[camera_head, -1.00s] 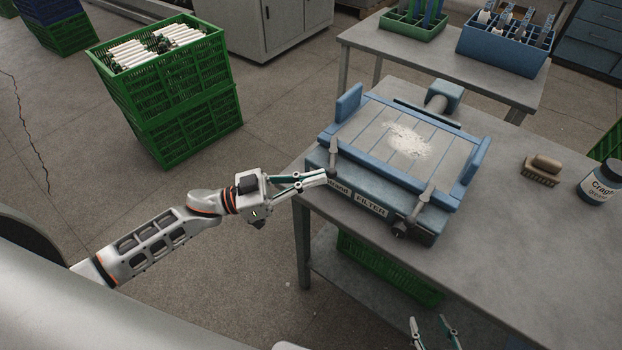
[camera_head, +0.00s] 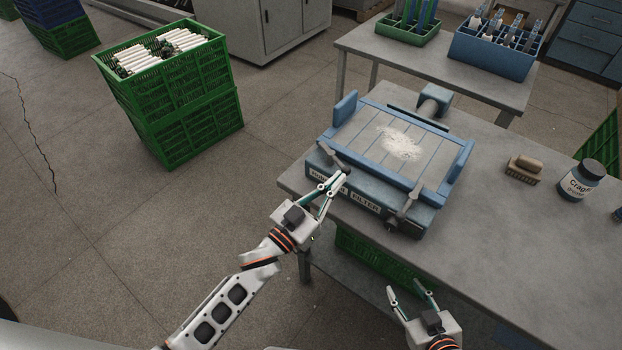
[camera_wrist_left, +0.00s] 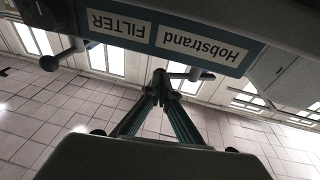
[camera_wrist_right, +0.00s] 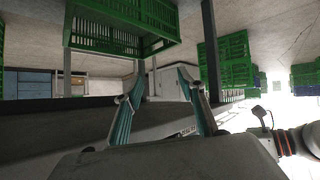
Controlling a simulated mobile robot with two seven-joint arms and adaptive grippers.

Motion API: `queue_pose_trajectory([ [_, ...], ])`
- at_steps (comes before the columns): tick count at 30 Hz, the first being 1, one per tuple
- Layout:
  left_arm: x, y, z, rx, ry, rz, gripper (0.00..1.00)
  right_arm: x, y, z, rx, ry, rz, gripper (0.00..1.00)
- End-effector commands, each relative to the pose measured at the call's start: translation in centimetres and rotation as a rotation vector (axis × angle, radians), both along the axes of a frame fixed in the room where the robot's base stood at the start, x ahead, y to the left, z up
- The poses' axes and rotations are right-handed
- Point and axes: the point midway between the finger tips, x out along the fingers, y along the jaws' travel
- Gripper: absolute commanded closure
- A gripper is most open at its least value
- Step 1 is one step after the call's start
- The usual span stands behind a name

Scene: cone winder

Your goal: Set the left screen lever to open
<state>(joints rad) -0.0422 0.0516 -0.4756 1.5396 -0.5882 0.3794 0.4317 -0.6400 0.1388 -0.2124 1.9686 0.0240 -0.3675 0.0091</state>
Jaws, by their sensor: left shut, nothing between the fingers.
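The blue filter unit (camera_head: 378,200) sits on the grey table, with a grey mesh bed bearing white residue. Its left screen lever (camera_head: 331,156) leans up and to the left from its front pivot. Its right screen lever (camera_head: 408,205) leans up and to the right. My left gripper (camera_head: 341,178) is shut and empty, its fingertips close to the left lever's pivot. In the left wrist view the fingertips (camera_wrist_left: 161,76) are beside the left lever (camera_wrist_left: 187,75); whether they touch is unclear. My right gripper (camera_head: 405,288) is open and empty, low in front of the table.
A back table holds a green crate (camera_head: 408,27) and a blue crate (camera_head: 494,50). Stacked green crates (camera_head: 170,95) stand on the floor at left.

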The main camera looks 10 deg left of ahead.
Motion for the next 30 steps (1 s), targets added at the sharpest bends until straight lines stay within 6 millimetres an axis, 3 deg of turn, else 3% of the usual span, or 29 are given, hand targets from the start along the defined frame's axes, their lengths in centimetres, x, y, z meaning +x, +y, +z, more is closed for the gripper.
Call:
queue_pose_trajectory([
  [12,0.6,-2.6,0.0,-0.001,-0.001,0.048,1.00,-1.0,-0.1,-1.0,-0.004,0.025,0.001,0.60],
  [30,1.0,-3.3,0.0,0.000,-0.001,0.047,1.00,-0.5,0.0,-0.1,-0.001,0.010,0.001,0.60],
])
